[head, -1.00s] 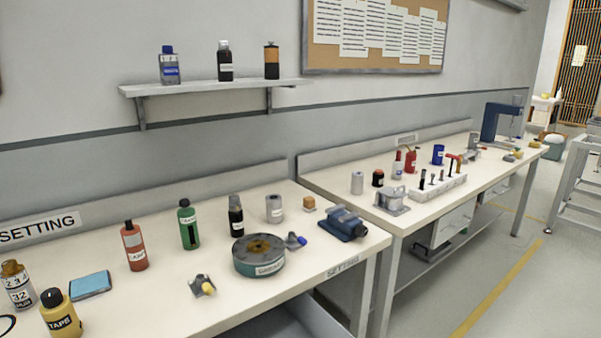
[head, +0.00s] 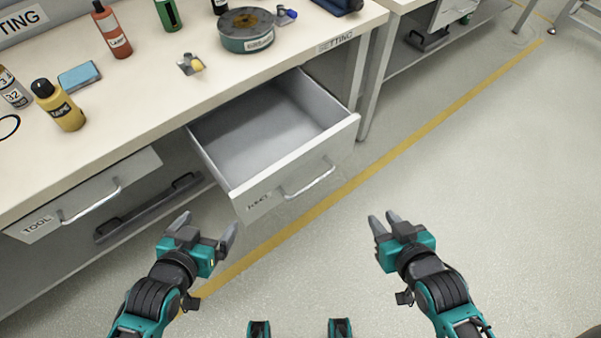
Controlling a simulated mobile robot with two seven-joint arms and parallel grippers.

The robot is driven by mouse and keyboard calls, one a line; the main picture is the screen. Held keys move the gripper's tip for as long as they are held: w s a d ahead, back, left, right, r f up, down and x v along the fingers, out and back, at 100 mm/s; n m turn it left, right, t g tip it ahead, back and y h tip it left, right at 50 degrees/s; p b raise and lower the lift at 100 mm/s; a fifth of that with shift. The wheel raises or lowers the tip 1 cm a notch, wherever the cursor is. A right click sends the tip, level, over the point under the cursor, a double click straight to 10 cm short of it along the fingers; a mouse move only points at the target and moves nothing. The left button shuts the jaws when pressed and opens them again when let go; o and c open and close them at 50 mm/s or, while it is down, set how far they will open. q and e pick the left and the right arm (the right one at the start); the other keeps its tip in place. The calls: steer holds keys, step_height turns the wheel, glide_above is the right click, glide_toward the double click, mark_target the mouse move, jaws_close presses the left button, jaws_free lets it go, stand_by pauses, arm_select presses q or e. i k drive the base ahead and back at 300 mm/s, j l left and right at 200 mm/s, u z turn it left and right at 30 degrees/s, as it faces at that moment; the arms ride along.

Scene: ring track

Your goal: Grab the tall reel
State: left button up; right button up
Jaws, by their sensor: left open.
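No tall reel can be made out in the current head view. A low, wide green round reel or tin (head: 246,41) with a brown centre lies on the near bench, at the top of the picture. My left gripper (head: 208,229) is open and empty, over the floor in front of the bench, left of the open drawer's front. My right gripper (head: 384,218) is over the floor further right, with nothing seen in it.
An open, empty drawer (head: 265,132) juts out from the near bench (head: 135,108). A shut TOOL drawer (head: 85,200) is at left. A yellow bottle (head: 58,106), red bottle (head: 112,32), blue block (head: 80,77) and small yellow-tipped part (head: 191,65) stand on top. The floor at right is clear.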

mark_target(59, 106)
steer(key=k+l+u, duration=0.1)
steer(key=u, duration=1.3)
